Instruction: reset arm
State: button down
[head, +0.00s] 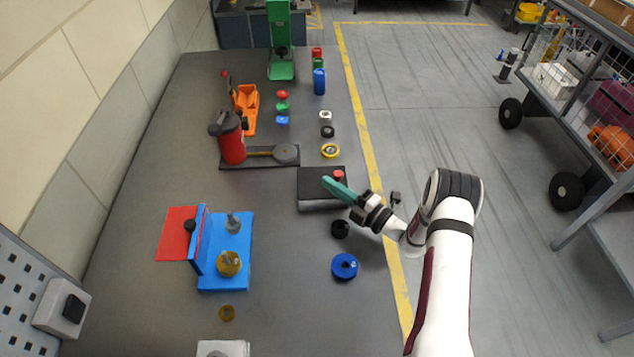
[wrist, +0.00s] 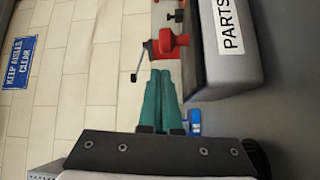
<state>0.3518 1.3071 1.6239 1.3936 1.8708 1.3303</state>
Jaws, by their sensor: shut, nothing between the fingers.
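My gripper (head: 327,182) has teal fingers that are shut and empty. In the wrist view the two fingers (wrist: 160,74) lie side by side. Beyond their tips is a red part (wrist: 170,43) beside a dark crank handle (wrist: 140,62). A grey box labelled PARTS (wrist: 228,45) is at right.
A blue fixture (head: 242,275), a black round part (head: 340,229) and a blue spool (head: 345,266) are on the near bench. A cart (head: 590,130) is at right, across clear floor.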

jog(key=v, duration=0.6)
jog(key=s+a+v, duration=0.1)
jog(key=v, duration=0.2)
jog(key=shift+s+d+r, duration=0.1)
jog(key=shift+s+d, duration=0.1)
jog(key=shift+d, duration=0.05)
jog(key=s+a+r+n+g+y, duration=0.2)
jog(key=s+a+r+n+g, duration=0.5)
jog(key=a+r+n+g, duration=0.45)
jog(key=s+a+r+n+g+h, duration=0.2)
jog(key=s+r+n+g+h, duration=0.3)
jog(key=s+n, duration=0.85)
jog(key=s+d+n+t+h, duration=0.3)
jog(key=s+d+n+h, duration=0.4)
jog(key=n, duration=0.9)
jog(key=s+h, duration=0.1)
jog(key=s, duration=0.2)
jog(key=shift+s+h, duration=0.3)
jog(key=shift+s, duration=0.1)
